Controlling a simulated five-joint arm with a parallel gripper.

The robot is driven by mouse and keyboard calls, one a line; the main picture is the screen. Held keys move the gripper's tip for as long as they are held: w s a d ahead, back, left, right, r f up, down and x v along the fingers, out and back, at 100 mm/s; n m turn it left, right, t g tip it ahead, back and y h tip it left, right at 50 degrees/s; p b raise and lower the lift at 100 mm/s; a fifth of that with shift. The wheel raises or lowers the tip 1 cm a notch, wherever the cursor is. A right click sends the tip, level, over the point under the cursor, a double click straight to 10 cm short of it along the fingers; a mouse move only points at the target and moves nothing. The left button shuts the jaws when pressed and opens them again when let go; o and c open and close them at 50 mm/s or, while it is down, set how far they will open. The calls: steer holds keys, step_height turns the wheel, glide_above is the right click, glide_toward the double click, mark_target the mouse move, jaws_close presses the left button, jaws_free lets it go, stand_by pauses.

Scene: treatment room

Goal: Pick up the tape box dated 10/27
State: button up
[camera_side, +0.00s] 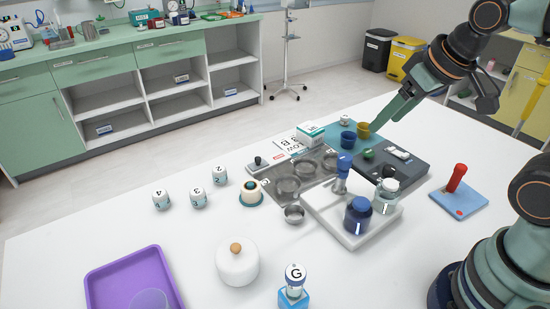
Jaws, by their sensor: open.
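A small white box with a green side (311,131) stands at the far side of the white table, near the back edge. It is the only box-like carton I can make out; its print is too small to read, so I cannot tell whether it bears the date 10/27. My gripper (386,122) hangs from the upper right, its green fingers pointing down and left, to the right of that box and above the table's far part. It is open and holds nothing that I can see.
A blue cup (348,140) and a yellow cup (363,131) stand beneath my gripper. A dark tray (415,176), a white tray (325,212) with bottles, and a purple tray (96,283) occupy the table.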

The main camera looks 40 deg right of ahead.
steer(key=o, duration=0.5)
steer(key=n+t+h, duration=0.1)
steer(key=n+t, duration=0.2)
glide_above(311, 129)
steer(key=s+a, duration=0.1)
steer(key=s, duration=0.7)
step_height(311, 129, down, 15)
steer(key=shift+w+r+x, duration=0.15)
steer(key=shift+x, duration=2.6)
steer(key=shift+w+r+x, duration=0.1)
steer(key=shift+x, duration=2.65)
